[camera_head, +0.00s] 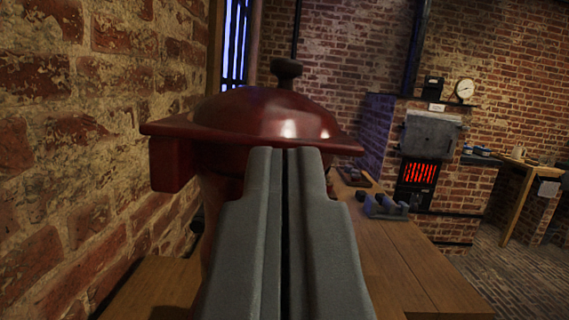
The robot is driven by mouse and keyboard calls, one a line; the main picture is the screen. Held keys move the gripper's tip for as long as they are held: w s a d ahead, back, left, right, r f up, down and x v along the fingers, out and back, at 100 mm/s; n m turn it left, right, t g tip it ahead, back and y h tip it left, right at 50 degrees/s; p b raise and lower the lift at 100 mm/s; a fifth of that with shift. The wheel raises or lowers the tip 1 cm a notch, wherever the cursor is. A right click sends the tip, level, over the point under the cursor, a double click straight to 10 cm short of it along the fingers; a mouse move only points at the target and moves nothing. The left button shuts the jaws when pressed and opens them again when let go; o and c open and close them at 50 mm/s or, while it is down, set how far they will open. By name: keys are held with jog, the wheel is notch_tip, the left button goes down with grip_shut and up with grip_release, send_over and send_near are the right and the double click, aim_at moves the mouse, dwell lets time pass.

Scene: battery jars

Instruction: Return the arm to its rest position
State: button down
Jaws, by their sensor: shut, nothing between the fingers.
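My gripper (285,156) shows in the head camera view, reaching up from the bottom middle. Its two grey fingers lie together with a thin dark line between them, and nothing is held. Ahead of the fingertips is a dark red glossy jar (180,163) with a domed lid (262,113) and a dark knob (286,72) on top. The fingers hide the front middle of the jar. I cannot tell whether the fingertips touch the jar or stop short of it.
A brick wall (65,130) runs close along the left. The jar is on a wooden table (425,275); a dark blue object (385,206) lies on it to the right. A brick furnace with a glowing grate (419,172) stands behind right. Open floor (515,275) shows at lower right.

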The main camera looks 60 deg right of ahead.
jog(key=s+d+f+n+g+y, duration=0.1)
jog(key=s+d+f+n+y, duration=0.2)
jog(key=s+f+y, duration=0.25)
jog(key=s+d+f+n+g+y, duration=0.1)
jog(key=s+d+f+n+y, duration=0.25)
jog(key=f, duration=0.35)
jog(key=s+a+r+n+t+y, duration=0.1)
jog(key=s+a+t+y, duration=0.2)
jog(key=s, duration=0.3)
jog(key=s+a+r+n+t+y, duration=0.1)
jog(key=s+a+r+t+y, duration=0.1)
jog(key=s+y, duration=0.3)
jog(key=shift+s+a+r+n+t, duration=0.15)
jog(key=shift+s+a+n+t, duration=0.35)
jog(key=shift+s, duration=0.7)
jog(key=c, duration=2.2)
grip_release()
